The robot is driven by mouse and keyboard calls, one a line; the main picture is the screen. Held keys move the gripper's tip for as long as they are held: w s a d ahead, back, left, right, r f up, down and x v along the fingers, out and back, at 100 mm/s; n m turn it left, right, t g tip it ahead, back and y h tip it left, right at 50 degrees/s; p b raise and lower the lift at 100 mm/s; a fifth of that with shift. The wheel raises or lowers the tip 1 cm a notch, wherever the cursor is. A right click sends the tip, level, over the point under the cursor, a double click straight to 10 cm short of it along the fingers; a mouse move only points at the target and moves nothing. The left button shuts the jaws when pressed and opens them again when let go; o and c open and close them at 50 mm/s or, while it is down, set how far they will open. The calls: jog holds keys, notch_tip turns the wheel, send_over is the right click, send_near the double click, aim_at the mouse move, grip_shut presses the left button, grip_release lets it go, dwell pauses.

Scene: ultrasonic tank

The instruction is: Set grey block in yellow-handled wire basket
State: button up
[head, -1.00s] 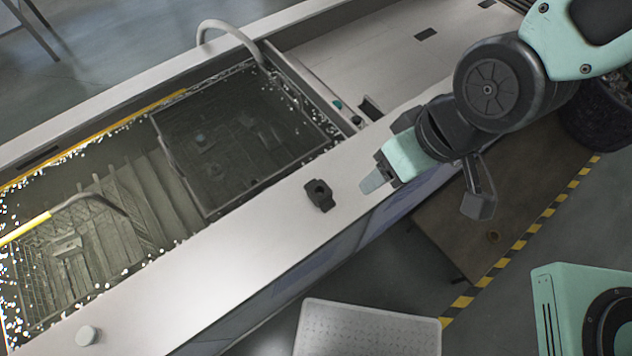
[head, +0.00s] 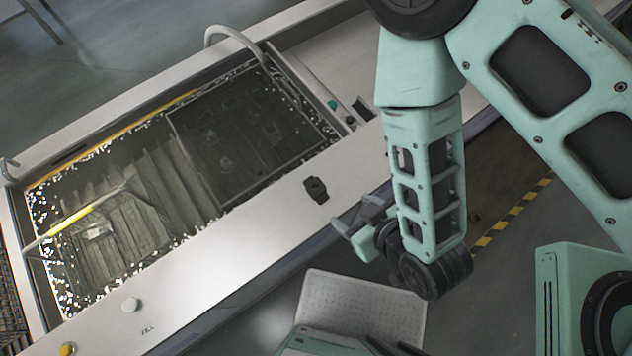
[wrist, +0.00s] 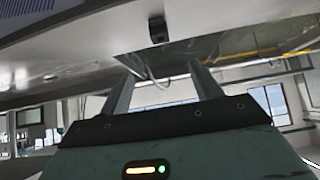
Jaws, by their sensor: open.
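The yellow-handled wire basket (head: 72,220) sits in the liquid at the left end of the tank. A small pale grey block (head: 97,231) shows inside it, below the handle; the liquid blurs its outline. My gripper (head: 352,226) is off the tank's front edge, right of the basket and well apart from it. In the wrist view my gripper (wrist: 165,78) is open, with nothing between its fingers.
A darker basket (head: 235,140) with small parts fills the tank's right end. A perforated pale tray (head: 365,303) is below the rim.

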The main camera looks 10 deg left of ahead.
aim_at(317, 187)
jog(key=b+x, duration=0.8)
jog(key=b, duration=0.4)
jog(key=shift+s+d+f, duration=0.1)
jog(key=shift+f, duration=0.05)
jog(key=x, duration=0.3)
jog(key=shift+a, duration=0.25)
jog(key=shift+p+x, duration=1.5)
jog(key=shift+x, duration=1.55)
jog(key=shift+d, duration=0.1)
jog(key=c, duration=1.2)
jog(key=shift+r+b, duration=1.35)
jog(key=shift+r, duration=3.65)
